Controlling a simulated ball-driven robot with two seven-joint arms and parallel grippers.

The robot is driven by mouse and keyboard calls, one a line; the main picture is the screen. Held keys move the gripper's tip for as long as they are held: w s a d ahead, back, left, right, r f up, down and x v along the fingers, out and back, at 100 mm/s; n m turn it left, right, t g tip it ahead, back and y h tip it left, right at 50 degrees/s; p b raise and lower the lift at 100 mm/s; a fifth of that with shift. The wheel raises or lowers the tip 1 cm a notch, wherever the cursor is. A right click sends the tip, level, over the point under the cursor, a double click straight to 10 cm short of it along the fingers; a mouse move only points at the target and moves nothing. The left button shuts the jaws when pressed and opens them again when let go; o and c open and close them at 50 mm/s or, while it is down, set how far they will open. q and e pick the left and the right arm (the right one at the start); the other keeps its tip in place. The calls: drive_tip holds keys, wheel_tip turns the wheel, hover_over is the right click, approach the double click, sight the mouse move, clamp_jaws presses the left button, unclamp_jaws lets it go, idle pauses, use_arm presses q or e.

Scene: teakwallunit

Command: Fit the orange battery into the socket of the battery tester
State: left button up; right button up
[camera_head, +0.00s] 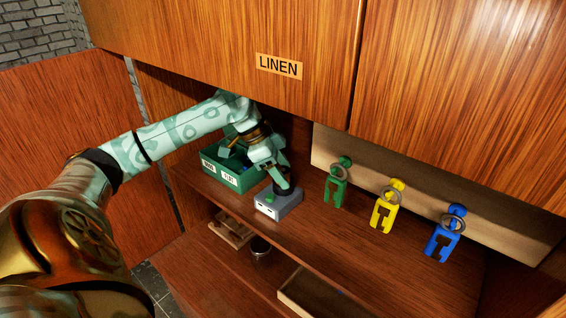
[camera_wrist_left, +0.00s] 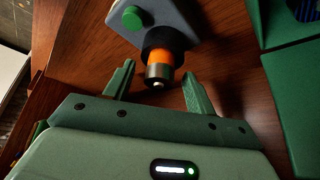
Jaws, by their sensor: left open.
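The battery tester (camera_head: 268,207) is a grey box with a green button on the wooden shelf. In the left wrist view the tester (camera_wrist_left: 172,15) shows its green button and a black round socket (camera_wrist_left: 165,40). The orange battery (camera_wrist_left: 160,58), with a silver end, sits with its far end in the socket; how deep I cannot tell. My left gripper (camera_wrist_left: 158,76) is open, its fingers on either side of the battery's silver end with gaps showing. In the head view my left gripper (camera_head: 277,175) is over the tester and hides the battery. My right gripper is out of view.
A green divided bin (camera_head: 222,178) with white labels stands left of the tester. Green (camera_head: 336,188), yellow (camera_head: 384,212) and blue (camera_head: 440,243) tags with rings stand to the right. A cupboard door marked LINEN (camera_head: 279,67) overhangs the shelf. A metal cup (camera_head: 260,250) is below.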

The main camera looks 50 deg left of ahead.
use_arm(q)
drive_tip(key=p+v, duration=0.2)
drive_tip(key=v, duration=0.5)
drive_tip(key=shift+d+p, duration=0.2)
drive_tip(key=shift+p, duration=0.2)
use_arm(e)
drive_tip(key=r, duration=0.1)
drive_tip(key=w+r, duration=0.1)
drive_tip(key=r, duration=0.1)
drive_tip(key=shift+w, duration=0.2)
use_arm(q)
drive_tip(key=shift+s, duration=0.1)
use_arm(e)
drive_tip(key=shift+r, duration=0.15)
